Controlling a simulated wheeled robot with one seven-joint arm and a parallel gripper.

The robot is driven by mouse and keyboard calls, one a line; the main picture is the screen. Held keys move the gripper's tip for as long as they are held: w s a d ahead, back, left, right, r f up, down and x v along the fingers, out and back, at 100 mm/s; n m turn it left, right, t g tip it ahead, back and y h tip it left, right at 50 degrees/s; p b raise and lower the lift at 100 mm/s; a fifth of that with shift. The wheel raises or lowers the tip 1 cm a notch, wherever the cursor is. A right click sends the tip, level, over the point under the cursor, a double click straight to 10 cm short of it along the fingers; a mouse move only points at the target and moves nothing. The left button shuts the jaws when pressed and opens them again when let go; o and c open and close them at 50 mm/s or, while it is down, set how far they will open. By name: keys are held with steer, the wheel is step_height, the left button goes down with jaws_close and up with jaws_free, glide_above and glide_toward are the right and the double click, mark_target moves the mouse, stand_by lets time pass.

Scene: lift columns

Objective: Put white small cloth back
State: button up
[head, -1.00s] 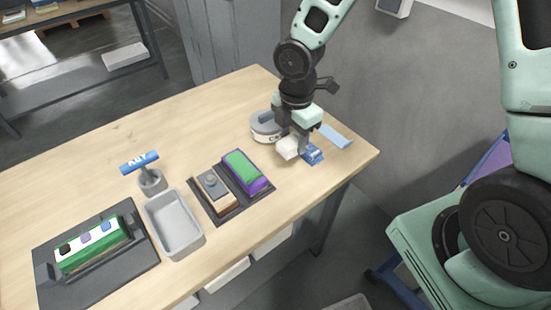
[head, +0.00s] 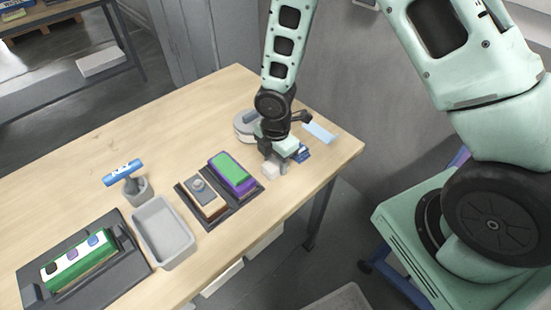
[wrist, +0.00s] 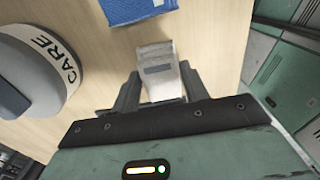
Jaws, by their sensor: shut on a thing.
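My gripper (head: 277,165) is shut on the small white cloth (head: 269,170) low over the right end of the table, beside the purple-and-green block. In the wrist view the white cloth (wrist: 158,72) stands between the two fingers, with a grey stripe on it. I cannot tell whether it touches the table top. A blue folded piece (head: 303,153) lies just to the right of my gripper; it also shows at the top of the wrist view (wrist: 138,10).
A round grey-and-white tin marked CARE (wrist: 45,70) stands behind my gripper. A light blue strip (head: 320,133) lies at the right edge. A dark tray (head: 220,210) holds two blocks; a grey bin (head: 165,233) is further left. The back of the table is clear.

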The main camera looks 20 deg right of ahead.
mark_target(275, 163)
steer(key=shift+f, duration=0.2)
steer(key=o, duration=0.9)
steer(key=shift+r, duration=0.1)
step_height(275, 163, up, 12)
steer(key=s+a+r+m, duration=0.2)
steer(key=s+r+m, duration=0.2)
steer(key=s, duration=0.2)
steer(key=s+a+r+m, duration=0.2)
steer(key=s+r+m, duration=0.2)
steer(key=s, duration=0.3)
steer(key=s+a+r+m, duration=0.2)
steer(key=s+r+m, duration=0.1)
steer(key=s+m, duration=0.2)
steer(key=shift+s+a+r+m+y, duration=0.1)
steer(key=shift+s+r+m+y, duration=0.1)
steer(key=shift+s, duration=0.35)
steer(key=shift+s+a+r+m+y, duration=0.1)
steer(key=shift+s+r+m, duration=0.1)
steer(key=shift+s, duration=0.3)
